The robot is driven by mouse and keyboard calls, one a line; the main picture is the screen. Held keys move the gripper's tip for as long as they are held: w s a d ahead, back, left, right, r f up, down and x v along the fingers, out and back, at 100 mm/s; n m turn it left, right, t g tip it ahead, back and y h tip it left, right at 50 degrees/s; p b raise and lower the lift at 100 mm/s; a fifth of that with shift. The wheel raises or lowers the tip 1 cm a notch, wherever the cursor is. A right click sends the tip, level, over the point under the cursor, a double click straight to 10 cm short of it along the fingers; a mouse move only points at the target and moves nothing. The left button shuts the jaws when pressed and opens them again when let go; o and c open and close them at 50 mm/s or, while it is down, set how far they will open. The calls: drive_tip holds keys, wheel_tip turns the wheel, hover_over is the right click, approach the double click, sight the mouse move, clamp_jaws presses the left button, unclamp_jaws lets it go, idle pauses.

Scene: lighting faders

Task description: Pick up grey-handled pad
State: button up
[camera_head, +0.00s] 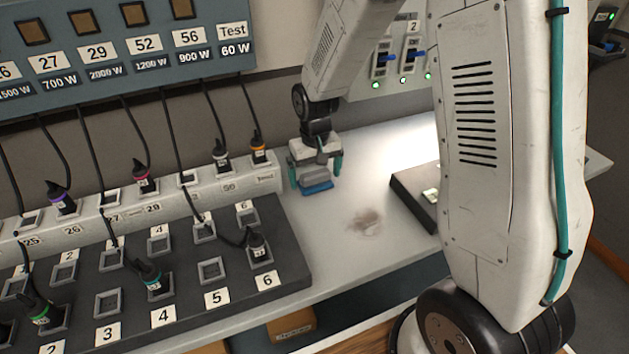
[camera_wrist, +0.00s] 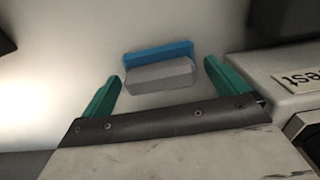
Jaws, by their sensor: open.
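The grey-handled pad has a blue base and a grey block handle. In the head view the blue pad (camera_head: 317,187) lies on the white counter under my gripper (camera_head: 316,172). In the wrist view its grey handle (camera_wrist: 160,75) and blue strip show just beyond and between the teal fingertips of my gripper (camera_wrist: 160,78). The fingers are open, one on each side, with gaps between them and the handle. In the head view the gripper body hides most of the handle.
A dark numbered socket panel (camera_head: 185,290) with plugs and cables stands left of the pad. A white socket strip (camera_head: 110,213) runs behind it, its end close to the gripper. A dark box (camera_head: 415,196) lies to the right. Counter with a brown smudge (camera_head: 366,222) is otherwise clear.

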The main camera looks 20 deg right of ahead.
sight(315, 172)
drive_tip(key=c, duration=1.1)
drive_tip(key=shift+o, duration=0.2)
drive_tip(key=shift+r, duration=0.15)
drive_tip(key=shift+r, duration=0.6)
wheel_tip(315, 172, up, 2)
drive_tip(key=shift+r, duration=0.2)
drive_tip(key=s+d, duration=0.3)
drive_tip(key=s, duration=0.1)
drive_tip(key=s+d, duration=0.3)
drive_tip(key=s, duration=0.1)
drive_tip(key=s+d+r, duration=0.1)
drive_tip(key=s+d, duration=0.2)
drive_tip(key=s, duration=0.2)
drive_tip(key=shift+d+r, duration=0.1)
drive_tip(key=shift+d, duration=0.1)
